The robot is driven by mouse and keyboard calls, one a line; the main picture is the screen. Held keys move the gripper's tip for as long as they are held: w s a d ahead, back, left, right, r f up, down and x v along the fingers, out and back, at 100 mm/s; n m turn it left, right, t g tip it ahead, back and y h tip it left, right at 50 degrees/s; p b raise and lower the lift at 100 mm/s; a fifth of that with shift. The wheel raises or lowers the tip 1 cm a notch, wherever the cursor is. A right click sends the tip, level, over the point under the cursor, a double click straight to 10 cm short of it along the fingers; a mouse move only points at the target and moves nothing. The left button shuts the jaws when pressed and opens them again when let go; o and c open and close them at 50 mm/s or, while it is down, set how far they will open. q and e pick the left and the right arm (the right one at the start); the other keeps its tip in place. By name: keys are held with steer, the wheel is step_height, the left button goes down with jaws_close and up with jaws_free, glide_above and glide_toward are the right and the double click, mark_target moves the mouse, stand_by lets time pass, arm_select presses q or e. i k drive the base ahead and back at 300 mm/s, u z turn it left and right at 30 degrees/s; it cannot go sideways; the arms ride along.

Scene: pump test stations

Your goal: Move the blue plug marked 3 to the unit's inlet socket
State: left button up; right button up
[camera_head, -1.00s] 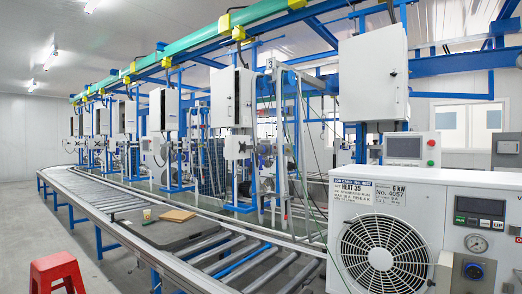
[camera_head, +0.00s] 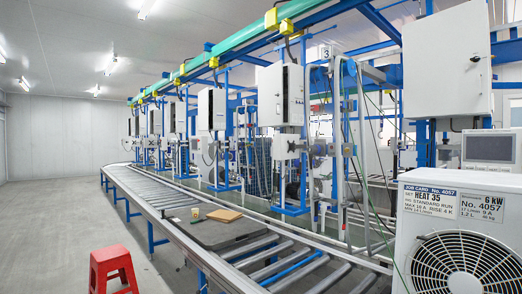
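The unit (camera_head: 460,240) is a white cabinet with a round fan grille (camera_head: 462,264), cut off by the right edge of the head view. Job labels on its top read HEAT 35, No. 4057 and 6 kW. Its panel with the gauge and sockets is outside the picture. A small white sign marked 3 (camera_head: 325,52) hangs above a station frame with thin hoses. I cannot make out a blue plug or an inlet socket. Neither of my grippers is in view.
A roller conveyor (camera_head: 285,268) runs from the front into the distance on the left. A dark board (camera_head: 222,232) with a small cup and a brown piece lies on it. A red stool (camera_head: 112,268) stands on the left floor, which is otherwise clear.

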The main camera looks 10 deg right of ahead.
mark_target(315, 149)
steer(key=u, duration=0.8)
steer(key=i, duration=1.35)
steer(key=u, duration=0.35)
steer(key=i, duration=1.3)
steer(key=z, duration=0.4)
